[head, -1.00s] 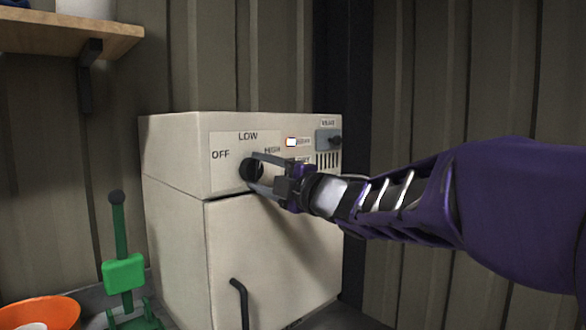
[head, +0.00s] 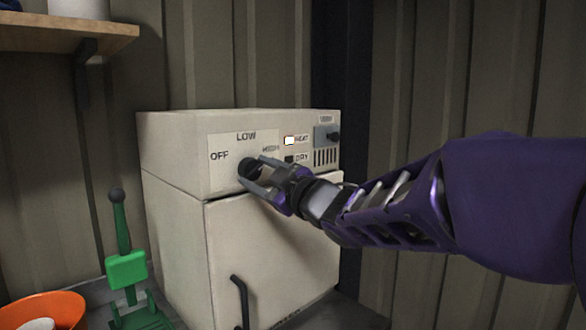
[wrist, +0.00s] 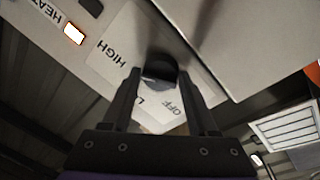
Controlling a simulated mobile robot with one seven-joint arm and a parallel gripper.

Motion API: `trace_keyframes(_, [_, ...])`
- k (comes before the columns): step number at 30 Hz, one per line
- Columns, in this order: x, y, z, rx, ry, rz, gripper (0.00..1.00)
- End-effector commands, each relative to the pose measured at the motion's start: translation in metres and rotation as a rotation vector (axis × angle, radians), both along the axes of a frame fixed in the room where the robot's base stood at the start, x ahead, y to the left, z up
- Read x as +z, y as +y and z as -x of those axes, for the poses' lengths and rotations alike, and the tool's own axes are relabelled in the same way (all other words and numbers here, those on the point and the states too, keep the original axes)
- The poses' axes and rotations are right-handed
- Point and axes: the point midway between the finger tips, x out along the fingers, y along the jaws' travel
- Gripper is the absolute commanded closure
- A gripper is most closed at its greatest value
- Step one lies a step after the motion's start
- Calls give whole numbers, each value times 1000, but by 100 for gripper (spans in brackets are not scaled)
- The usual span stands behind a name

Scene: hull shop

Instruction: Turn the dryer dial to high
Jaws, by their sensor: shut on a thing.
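The dryer (head: 270,250) is a cream box with a control panel along its top front. Its black round dial (head: 247,168) sits on a white plate marked OFF, LOW and HIGH. My gripper (head: 257,174) reaches in from the right, its fingers on either side of the dial and shut on it. In the wrist view the dial (wrist: 158,68) lies between the fingertips (wrist: 160,78). HIGH reads at upper left there, OFF at lower right, and LOW is partly hidden by the gripper. The dial's pointer direction cannot be made out.
A HEAT lamp (head: 290,141) glows beside a dark DRY window (head: 290,159). The door has a black handle (head: 240,300). A green tool (head: 126,270) and orange bowl (head: 62,307) stand at left; a shelf (head: 70,35) hangs above.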

Motion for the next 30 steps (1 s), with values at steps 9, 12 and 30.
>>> trace_keyframes(9, [-3,2,1,3,35,-25,96])
trace_keyframes(12, [-3,2,1,4,36,-26,96])
trace_keyframes(30, [-1,1,0,2,31,-27,13])
